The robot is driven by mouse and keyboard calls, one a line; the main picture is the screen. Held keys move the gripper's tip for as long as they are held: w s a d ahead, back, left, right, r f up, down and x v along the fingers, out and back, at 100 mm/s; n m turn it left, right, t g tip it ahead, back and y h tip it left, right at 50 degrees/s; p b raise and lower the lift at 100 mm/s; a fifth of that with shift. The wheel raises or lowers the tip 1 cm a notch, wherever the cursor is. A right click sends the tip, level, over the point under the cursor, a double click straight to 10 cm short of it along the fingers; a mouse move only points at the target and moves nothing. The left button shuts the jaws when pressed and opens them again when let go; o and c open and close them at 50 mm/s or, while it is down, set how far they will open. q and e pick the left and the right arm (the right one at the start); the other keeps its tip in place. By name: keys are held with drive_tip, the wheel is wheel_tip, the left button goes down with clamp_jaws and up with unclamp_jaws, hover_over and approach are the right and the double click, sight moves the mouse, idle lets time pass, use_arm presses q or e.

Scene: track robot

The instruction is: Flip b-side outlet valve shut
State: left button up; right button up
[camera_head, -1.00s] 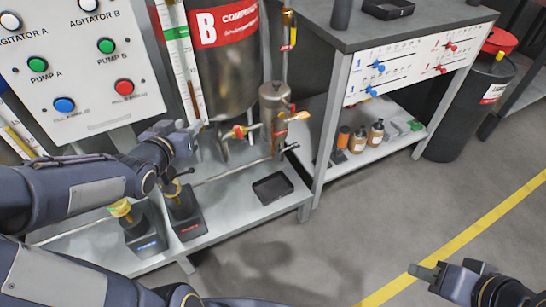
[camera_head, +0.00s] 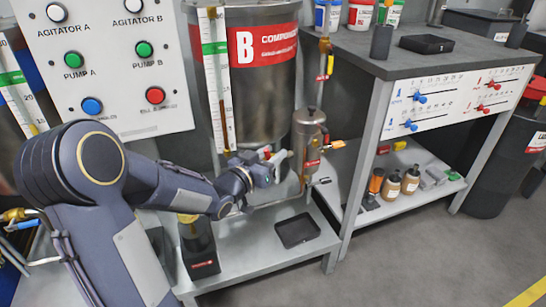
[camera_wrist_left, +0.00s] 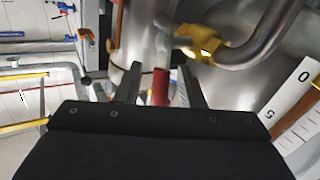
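The B tank (camera_head: 262,75) with its red label stands at the back centre in the head view. My left gripper (camera_head: 277,163) is below it, beside the steel filter canister (camera_head: 308,140), and covers most of the valve there. In the left wrist view, a red valve handle (camera_wrist_left: 160,88) lies between the two fingers of my left gripper (camera_wrist_left: 161,85). The fingers are apart, with gaps visible beside the handle. A yellow valve body (camera_wrist_left: 203,42) on a steel pipe is just beyond, to the upper right. My right gripper is not in view.
An orange-handled valve (camera_head: 335,145) sticks out right of the canister. A black tray (camera_head: 297,230) lies on the lower shelf (camera_head: 255,255). A pump control panel (camera_head: 105,60) is at the left, a workbench (camera_head: 385,50) at the right. Open floor lies at the lower right.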

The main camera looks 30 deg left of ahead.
use_arm(q)
drive_tip(key=shift+w, duration=0.3)
clamp_jaws()
drive_tip(key=g+p, duration=0.1)
drive_tip(key=m+g+p, duration=0.1)
drive_tip(key=p, duration=0.1)
drive_tip(key=shift+w+d+r+y, duration=0.25)
drive_tip(key=shift+w+d+y, duration=0.05)
drive_tip(key=shift+d, duration=0.05)
drive_tip(key=shift+w+f+m+g, duration=0.1)
drive_tip(key=shift+f+m+g, duration=0.2)
drive_tip(key=shift+f+g, duration=0.1)
